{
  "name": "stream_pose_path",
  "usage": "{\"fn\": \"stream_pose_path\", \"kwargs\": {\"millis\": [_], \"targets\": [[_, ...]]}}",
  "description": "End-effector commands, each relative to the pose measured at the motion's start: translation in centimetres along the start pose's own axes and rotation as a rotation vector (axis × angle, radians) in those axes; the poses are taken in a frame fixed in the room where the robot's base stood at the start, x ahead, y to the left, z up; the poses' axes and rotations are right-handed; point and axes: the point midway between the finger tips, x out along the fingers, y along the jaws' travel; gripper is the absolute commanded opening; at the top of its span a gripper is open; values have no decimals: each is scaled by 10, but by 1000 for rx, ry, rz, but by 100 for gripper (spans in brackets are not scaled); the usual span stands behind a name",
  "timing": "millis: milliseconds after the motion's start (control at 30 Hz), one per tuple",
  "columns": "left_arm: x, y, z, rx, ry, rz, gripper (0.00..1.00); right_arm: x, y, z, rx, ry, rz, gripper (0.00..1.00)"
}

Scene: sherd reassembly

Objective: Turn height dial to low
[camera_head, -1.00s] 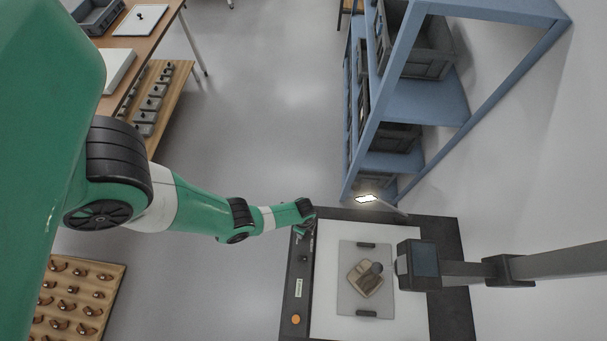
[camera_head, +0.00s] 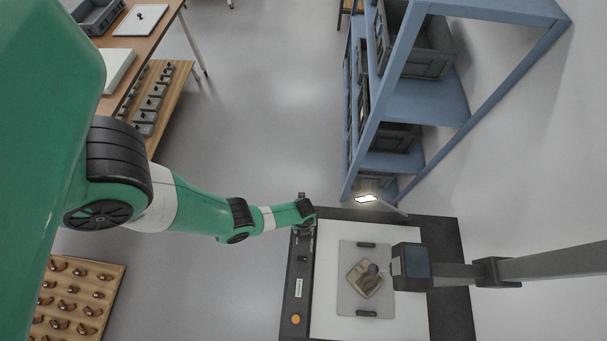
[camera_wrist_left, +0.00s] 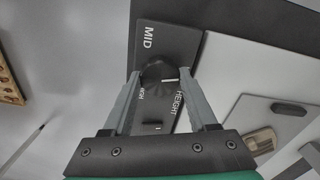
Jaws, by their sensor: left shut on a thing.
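The height dial (camera_wrist_left: 158,76) is a dark round knob on the dark control strip (camera_head: 298,290) of the scanning station. In the left wrist view its white pointer mark points to the right. The labels MID, HIGH and HEIGHT show around it. A further label is hidden or cannot be read. My left gripper (camera_wrist_left: 160,74) is shut on the dial, one finger on each side. In the head view the gripper (camera_head: 305,230) is at the strip's far end and hides the dial. My right gripper is not in view.
A dark scanner head (camera_head: 411,267) on a grey arm hangs over the station. Beside it, sherds (camera_head: 366,279) lie on a grey plate (camera_head: 350,300). An orange button (camera_head: 295,320) is on the strip. A blue shelf (camera_head: 430,100) stands behind.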

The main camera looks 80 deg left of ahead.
Motion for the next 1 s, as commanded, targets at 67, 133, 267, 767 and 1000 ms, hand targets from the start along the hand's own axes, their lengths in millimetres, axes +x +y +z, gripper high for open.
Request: {"fn": "stream_pose_path", "kwargs": {"millis": [67,133,267,767,1000], "targets": [[1,0,0,56,-1,0,3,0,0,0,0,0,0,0],[1,1,0,103,-1,0,3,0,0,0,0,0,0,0],[1,0,0,174,-1,0,3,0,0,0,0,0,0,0],[1,1,0,267,-1,0,3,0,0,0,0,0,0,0],[1,1,0,266,-1,0,3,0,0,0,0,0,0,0]]}}
